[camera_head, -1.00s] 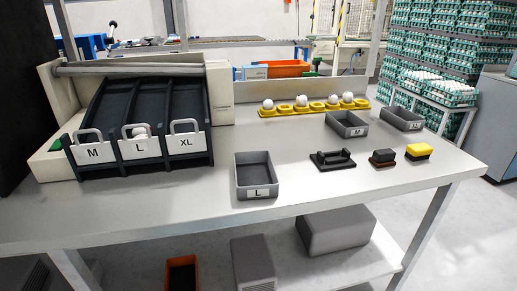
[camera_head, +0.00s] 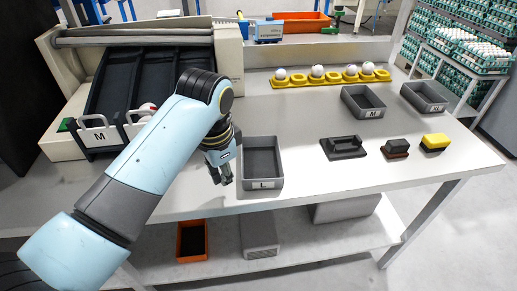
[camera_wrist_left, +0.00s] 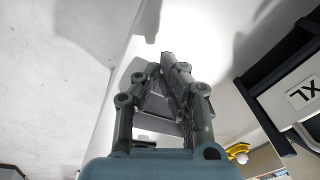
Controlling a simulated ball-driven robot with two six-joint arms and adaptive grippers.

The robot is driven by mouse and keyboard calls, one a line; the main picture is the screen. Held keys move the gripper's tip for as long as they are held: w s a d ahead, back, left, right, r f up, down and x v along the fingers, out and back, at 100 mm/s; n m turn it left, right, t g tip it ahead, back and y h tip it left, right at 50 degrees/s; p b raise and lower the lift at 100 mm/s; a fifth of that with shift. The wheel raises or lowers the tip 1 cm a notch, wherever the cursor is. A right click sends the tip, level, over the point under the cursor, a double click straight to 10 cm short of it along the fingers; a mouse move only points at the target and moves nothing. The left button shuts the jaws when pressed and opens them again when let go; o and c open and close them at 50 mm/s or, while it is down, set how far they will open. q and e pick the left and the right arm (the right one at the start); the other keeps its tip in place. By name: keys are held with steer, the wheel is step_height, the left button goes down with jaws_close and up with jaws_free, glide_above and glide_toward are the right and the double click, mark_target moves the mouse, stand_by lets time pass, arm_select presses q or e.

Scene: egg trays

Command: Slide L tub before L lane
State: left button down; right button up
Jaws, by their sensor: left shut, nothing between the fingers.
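The grey L tub (camera_head: 262,160) stands upright on the table near its front edge, its L label facing front. My left gripper (camera_head: 225,181) is shut and empty, pointing down just left of the tub; I cannot tell if it touches it. The left wrist view shows its closed fingers (camera_wrist_left: 168,62), with a grey surface, likely the tub (camera_wrist_left: 160,108), partly behind them. The sorting rack (camera_head: 118,65) has dark sloping lanes. My left arm covers most of the L lane's front and the XL gate. A pale egg (camera_head: 147,108) shows beside the arm. My right gripper is out of view.
The M tub (camera_head: 362,103) and another grey tub (camera_head: 424,98) stand to the right. A yellow egg holder (camera_head: 330,80) lies behind. A black handled tool (camera_head: 344,147), a dark block (camera_head: 396,149) and a yellow block (camera_head: 435,143) lie right of the L tub.

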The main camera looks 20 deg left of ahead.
arm_select(q)
steer(key=m, duration=0.2)
glide_toward(253, 166)
steer(key=s, duration=0.1)
steer(key=s+f, duration=0.1)
steer(key=shift+s+g, duration=0.3)
steer(key=w+d+r+m, duration=0.3)
steer(key=w+r, duration=0.1)
steer(key=w, duration=0.2)
steer(key=shift+g, duration=0.4)
step_height(253, 166, down, 10)
steer(key=shift+s+r, duration=0.15)
steer(key=shift+r, duration=0.05)
steer(key=shift+s+a+r+p, duration=0.15)
steer(key=shift+s+a+p, duration=0.25)
steer(key=shift+a, duration=0.1)
steer(key=shift+s+a+r+p, duration=0.15)
steer(key=shift+s+a+p, duration=0.2)
steer(key=shift+a, duration=0.15)
steer(key=shift+s+a+f, duration=0.1)
steer(key=shift+s+a, duration=0.25)
steer(key=shift+a, duration=0.1)
steer(key=shift+w+a, duration=0.1)
